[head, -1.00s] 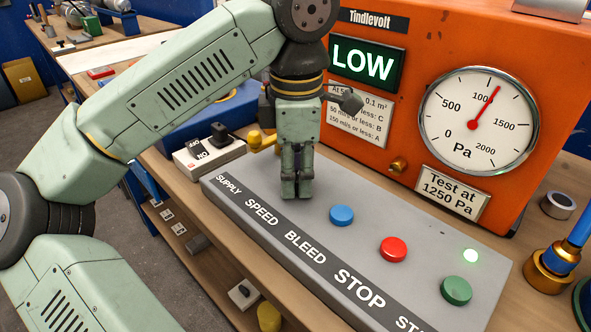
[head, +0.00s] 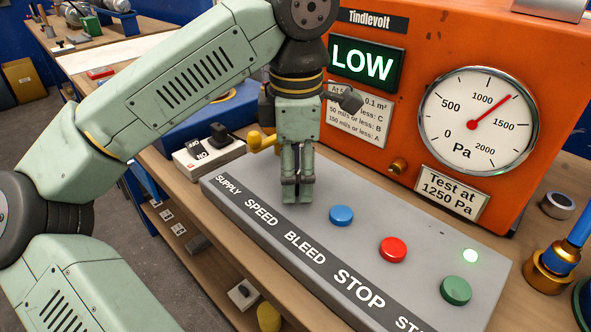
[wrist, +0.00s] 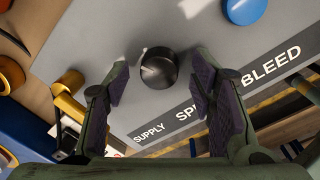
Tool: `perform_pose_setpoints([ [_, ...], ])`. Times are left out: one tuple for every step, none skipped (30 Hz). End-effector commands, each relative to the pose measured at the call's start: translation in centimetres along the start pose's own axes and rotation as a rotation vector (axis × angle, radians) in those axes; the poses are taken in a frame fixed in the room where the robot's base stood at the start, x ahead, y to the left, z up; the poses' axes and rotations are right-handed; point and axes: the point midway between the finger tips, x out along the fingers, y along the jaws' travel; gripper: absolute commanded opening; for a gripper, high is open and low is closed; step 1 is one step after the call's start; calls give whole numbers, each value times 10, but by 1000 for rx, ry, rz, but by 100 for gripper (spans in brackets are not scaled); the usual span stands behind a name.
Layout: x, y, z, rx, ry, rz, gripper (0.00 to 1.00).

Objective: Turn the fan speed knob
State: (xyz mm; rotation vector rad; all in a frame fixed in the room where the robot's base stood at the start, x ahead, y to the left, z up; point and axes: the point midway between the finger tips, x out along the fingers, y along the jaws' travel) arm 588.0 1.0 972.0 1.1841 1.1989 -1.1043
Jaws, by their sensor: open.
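The speed knob (wrist: 158,68) is a round black cap on the grey control panel (head: 410,270), above the SPEED label in the head view. In the wrist view it sits between the two fingers of my gripper (wrist: 160,78), with a gap on each side. In the head view my gripper (head: 297,197) points down over the panel and hides the knob. My gripper is open and holds nothing. The pressure gauge (head: 478,120) needle points between 1000 and 1500 Pa. The display (head: 366,63) reads LOW.
Blue (head: 341,215), red (head: 393,249) and green (head: 456,290) buttons stand to the right on the panel. A yellow lever (head: 260,141) is close to the left of my gripper. The orange cabinet (head: 420,50) rises behind it. A card reads "Test at 1250 Pa" (head: 452,191).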

Motion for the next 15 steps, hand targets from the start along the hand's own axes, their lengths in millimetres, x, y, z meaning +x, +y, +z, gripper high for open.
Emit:
perform_pose_setpoints([
  [-5,0,0,-2,1,2,50],
  [-8,0,0,-2,1,2,50],
  [-14,0,0,-2,1,2,50],
  [-19,0,0,-2,2,4,50],
  [-25,0,0,-3,1,4,50],
  [-33,0,0,-4,3,4,50],
  [-40,1,-1,-5,3,5,50],
  [-47,0,0,-4,3,4,50],
  [-56,1,0,-6,3,5,50],
  [-62,0,0,-5,3,4,50],
  [-68,0,0,-5,3,4,50],
  [-76,0,0,-5,3,4,50],
  [-82,0,0,-5,2,3,50],
  [-87,0,0,-5,3,4,50],
  [-93,0,0,-5,2,3,50],
])
